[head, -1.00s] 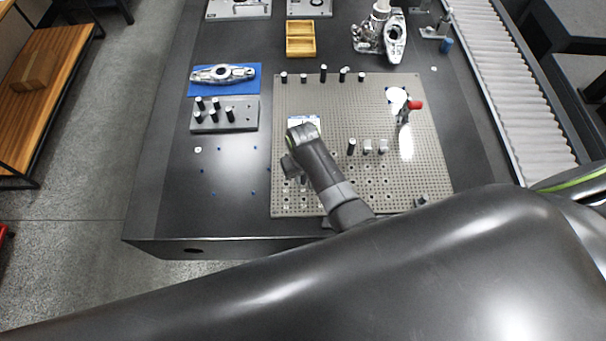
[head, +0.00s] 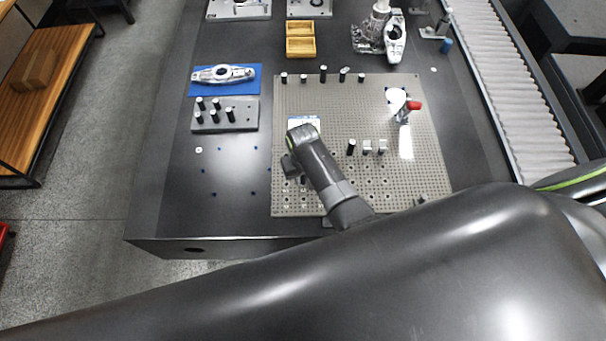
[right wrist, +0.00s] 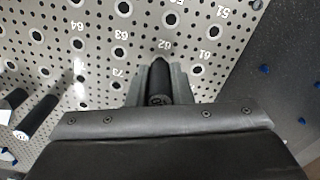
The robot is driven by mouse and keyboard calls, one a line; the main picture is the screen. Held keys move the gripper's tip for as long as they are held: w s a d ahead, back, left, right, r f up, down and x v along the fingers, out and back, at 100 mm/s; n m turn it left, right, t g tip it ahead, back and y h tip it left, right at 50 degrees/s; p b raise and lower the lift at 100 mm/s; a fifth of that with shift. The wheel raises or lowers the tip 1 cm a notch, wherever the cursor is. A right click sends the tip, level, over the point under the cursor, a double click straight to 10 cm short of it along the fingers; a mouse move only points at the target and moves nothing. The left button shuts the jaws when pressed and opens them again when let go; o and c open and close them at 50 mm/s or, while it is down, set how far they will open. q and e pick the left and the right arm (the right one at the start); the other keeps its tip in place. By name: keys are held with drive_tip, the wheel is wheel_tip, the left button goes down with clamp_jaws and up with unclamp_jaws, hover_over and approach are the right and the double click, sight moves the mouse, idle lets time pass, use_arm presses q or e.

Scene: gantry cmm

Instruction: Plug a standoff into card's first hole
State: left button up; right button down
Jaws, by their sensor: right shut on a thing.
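My right gripper (right wrist: 160,78) is shut on a black standoff (right wrist: 160,85), which stands between its fingers over the pegboard near the number 62. I cannot tell whether the standoff's lower end is in a hole or just above it. In the head view my right arm hides the fingertips. A white and blue card (head: 304,121) lies on the perforated plate (head: 350,100), partly hidden by that arm. More black standoffs (head: 230,114) stand in a grey block (head: 240,126) left of the plate. My left gripper is not in view.
A row of pegs (head: 323,74) stands along the plate's far edge. A red-tipped clamp (head: 413,105) and several short posts (head: 351,147) stand on its right half. Two metal parts (head: 222,74) (head: 395,40) and yellow bins (head: 300,47) lie beyond.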

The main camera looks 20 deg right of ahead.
drive_tip(key=shift+f+b, duration=0.35)
drive_tip(key=shift+f, duration=0.45)
idle(0.6)
drive_tip(key=c, duration=1.2)
unclamp_jaws()
wheel_tip(320, 180, up, 9)
drive_tip(key=p, duration=1)
drive_tip(key=shift+r, duration=0.15)
wheel_tip(320, 180, up, 8)
